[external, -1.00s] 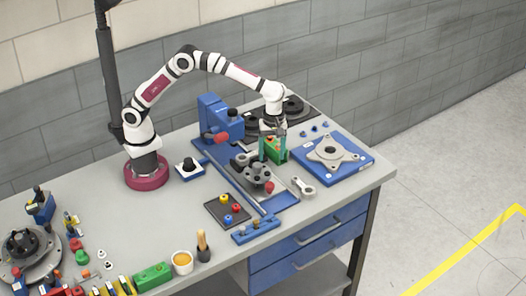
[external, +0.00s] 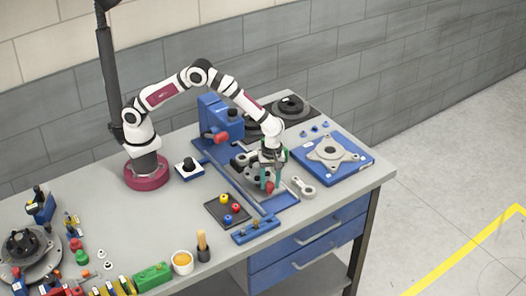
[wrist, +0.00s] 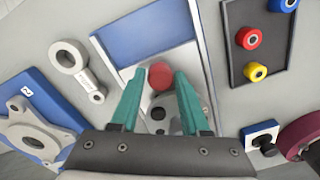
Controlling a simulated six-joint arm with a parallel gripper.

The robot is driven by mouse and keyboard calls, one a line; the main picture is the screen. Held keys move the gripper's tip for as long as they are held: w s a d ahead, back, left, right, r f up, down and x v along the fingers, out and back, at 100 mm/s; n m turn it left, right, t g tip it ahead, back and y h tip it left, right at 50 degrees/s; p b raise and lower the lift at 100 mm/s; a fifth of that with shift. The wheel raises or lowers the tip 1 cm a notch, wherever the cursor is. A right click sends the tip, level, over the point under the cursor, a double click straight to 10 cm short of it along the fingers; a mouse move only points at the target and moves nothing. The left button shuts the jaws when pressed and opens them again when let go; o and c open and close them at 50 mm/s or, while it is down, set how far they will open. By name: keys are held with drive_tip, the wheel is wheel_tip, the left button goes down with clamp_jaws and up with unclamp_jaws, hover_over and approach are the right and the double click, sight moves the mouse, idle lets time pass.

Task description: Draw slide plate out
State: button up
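The slide plate (wrist: 186,58) is a light grey plate in a blue frame (wrist: 150,27), with a red knob (wrist: 161,77) on it. In the external view the plate (external: 284,194) lies right of the middle of the bench, and the knob (external: 269,188) shows low between my fingers. My gripper (wrist: 159,75) has two teal fingers, set apart, one on each side of the knob in the wrist view. It also shows in the external view (external: 269,186), pointing down. Whether the fingers touch the knob cannot be told. A dark round flanged part (external: 254,172) is partly hidden behind the gripper.
A grey ring-ended link (external: 303,187) lies right of the plate. A blue fixture with a grey flange (external: 332,151) stands further right. A dark tray with red, blue and yellow rollers (external: 228,209) is on the near left. A blue vise-like block (external: 220,118) stands behind.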

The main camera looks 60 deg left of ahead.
clamp_jaws()
idle(1.1)
